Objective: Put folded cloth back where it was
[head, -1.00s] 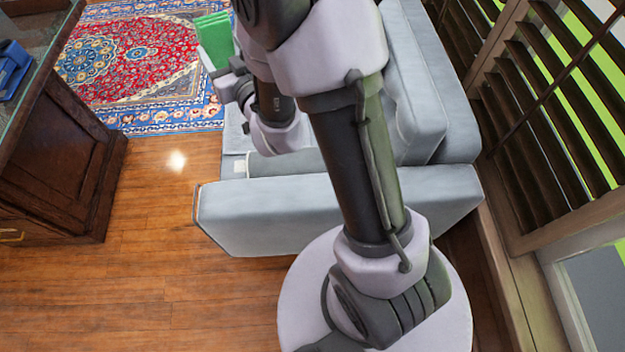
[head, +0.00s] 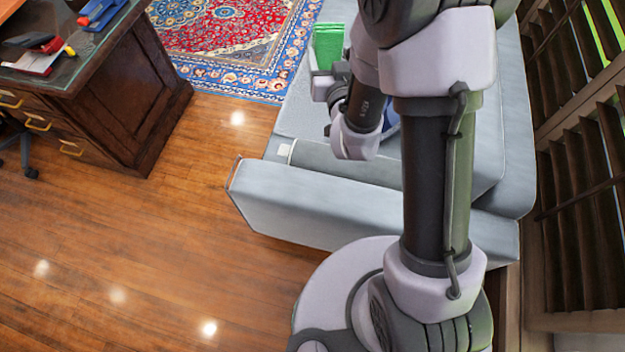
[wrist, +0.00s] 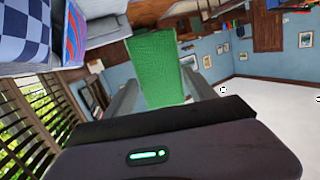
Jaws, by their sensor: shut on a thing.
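The folded cloth is green (head: 328,45). In the head view it shows just beyond the end of my arm, above the grey sofa's seat. In the wrist view the cloth (wrist: 158,66) stands out between the two fingers of my gripper (wrist: 158,95), which is shut on it. In the head view my gripper (head: 330,76) is partly hidden by my own arm.
The grey sofa (head: 300,205) lies under and beyond my arm, with slatted shutters (head: 590,200) to its right. A dark wooden desk (head: 130,95) with items on top stands at the left. A red and blue rug (head: 225,40) lies beyond. Wooden floor (head: 130,230) is clear at the lower left.

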